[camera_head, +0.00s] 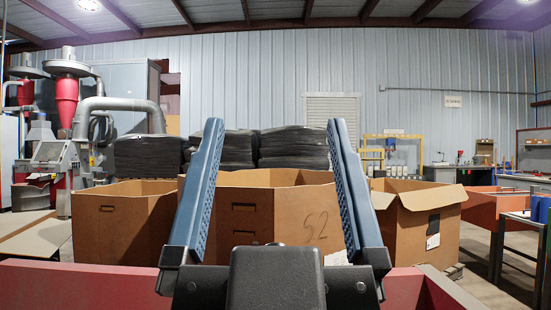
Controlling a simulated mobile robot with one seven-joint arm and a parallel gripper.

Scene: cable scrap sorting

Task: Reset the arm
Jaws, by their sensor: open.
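My gripper (270,135) is in the middle of the head view, close to the camera. Its two long blue fingers point upward and stand wide apart, with nothing between them. Its black base shows at the bottom centre. Behind the fingers stands a large cardboard box (288,212) marked "52"; the fingers cover parts of its sides. The gripper appears nearer to the camera than the box, and I see no contact between them.
Cardboard boxes stand at left (118,225) and right (428,222), with open tops. A red edge (80,282) crosses the foreground. Black stacks (290,148) stand behind the boxes. Red and grey machinery (67,95) is at far left; an orange bin (485,207) is at right.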

